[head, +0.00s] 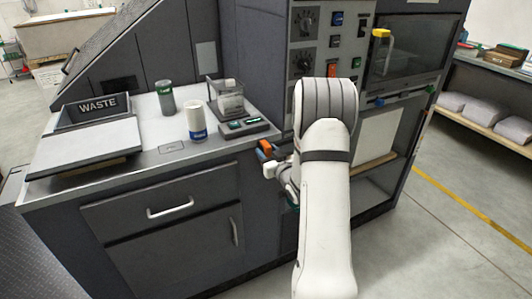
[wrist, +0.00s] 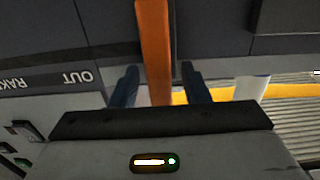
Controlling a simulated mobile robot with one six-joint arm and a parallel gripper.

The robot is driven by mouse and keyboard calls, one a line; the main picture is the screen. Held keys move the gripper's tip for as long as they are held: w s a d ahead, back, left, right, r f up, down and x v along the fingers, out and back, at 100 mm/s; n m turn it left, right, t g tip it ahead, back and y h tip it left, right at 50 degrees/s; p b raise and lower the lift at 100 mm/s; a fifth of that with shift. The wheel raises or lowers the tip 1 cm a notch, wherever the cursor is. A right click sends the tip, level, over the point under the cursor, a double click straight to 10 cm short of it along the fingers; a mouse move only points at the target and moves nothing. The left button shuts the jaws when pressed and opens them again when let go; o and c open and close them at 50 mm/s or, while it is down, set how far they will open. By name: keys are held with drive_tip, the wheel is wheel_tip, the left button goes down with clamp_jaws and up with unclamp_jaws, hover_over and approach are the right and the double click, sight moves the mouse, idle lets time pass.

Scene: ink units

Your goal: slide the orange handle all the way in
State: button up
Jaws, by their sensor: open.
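The orange handle (wrist: 154,45) is a long flat bar in the wrist view, running from the top edge down between my fingers. Its lower end is hidden behind my gripper's dark body. My gripper (wrist: 159,69) is open, with one dark blue finger on each side of the handle and a visible gap on both sides. In the head view a small part of the orange handle (head: 264,147) shows at the cabinet's right end, beside my gripper (head: 268,157). My arm hides much of the machine front there.
The counter holds a WASTE bin (head: 95,108), a green-capped container (head: 165,99), a white-and-blue can (head: 195,120) and a small device (head: 245,127). Open floor (head: 455,240) lies to the right.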

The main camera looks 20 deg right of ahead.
clamp_jaws()
idle(0.4)
drive_tip(key=shift+a, duration=0.2)
drive_tip(key=shift+d, duration=0.2)
